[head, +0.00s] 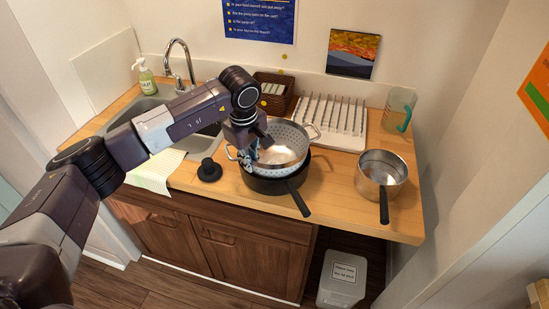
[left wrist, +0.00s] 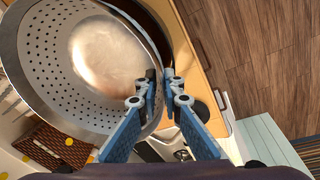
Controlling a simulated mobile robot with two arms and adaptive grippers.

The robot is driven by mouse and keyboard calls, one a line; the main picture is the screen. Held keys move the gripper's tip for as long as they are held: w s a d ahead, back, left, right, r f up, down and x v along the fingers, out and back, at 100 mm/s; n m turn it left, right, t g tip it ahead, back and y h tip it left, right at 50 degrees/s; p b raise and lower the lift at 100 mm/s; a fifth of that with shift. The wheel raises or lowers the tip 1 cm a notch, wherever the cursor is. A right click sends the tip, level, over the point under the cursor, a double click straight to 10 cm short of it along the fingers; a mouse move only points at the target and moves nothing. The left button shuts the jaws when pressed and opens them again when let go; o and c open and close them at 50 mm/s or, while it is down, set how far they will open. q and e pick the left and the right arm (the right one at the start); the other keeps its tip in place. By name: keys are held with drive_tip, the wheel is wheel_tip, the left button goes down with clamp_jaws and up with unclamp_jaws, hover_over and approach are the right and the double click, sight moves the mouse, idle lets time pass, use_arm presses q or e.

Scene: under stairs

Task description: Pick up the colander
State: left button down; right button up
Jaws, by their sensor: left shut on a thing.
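The colander (head: 284,139) is a grey metal bowl with rows of small holes and loop handles. It sits in or just above a black pan (head: 275,187) on the wooden counter; I cannot tell whether they touch. My left gripper (head: 248,160) is shut on the colander's near left rim. In the left wrist view the blue fingers (left wrist: 161,88) close on the rim of the colander (left wrist: 35,75), which fills the upper left. Part of the black pan is hidden under the colander. My right gripper is not in view.
A steel saucepan (head: 382,170) stands to the right, its handle towards the front edge. A white dish rack (head: 335,137) and a woven basket (head: 270,103) are behind. A black round object (head: 209,170) and a cloth (head: 157,174) lie left, near the sink (head: 205,136).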

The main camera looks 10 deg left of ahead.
use_arm(q)
drive_tip(key=shift+w+r, duration=0.1)
drive_tip(key=shift+r, duration=0.15)
drive_tip(key=shift+r, duration=0.25)
wheel_tip(320, 180, up, 19)
drive_tip(key=b, duration=0.5)
drive_tip(key=shift+r, duration=0.15)
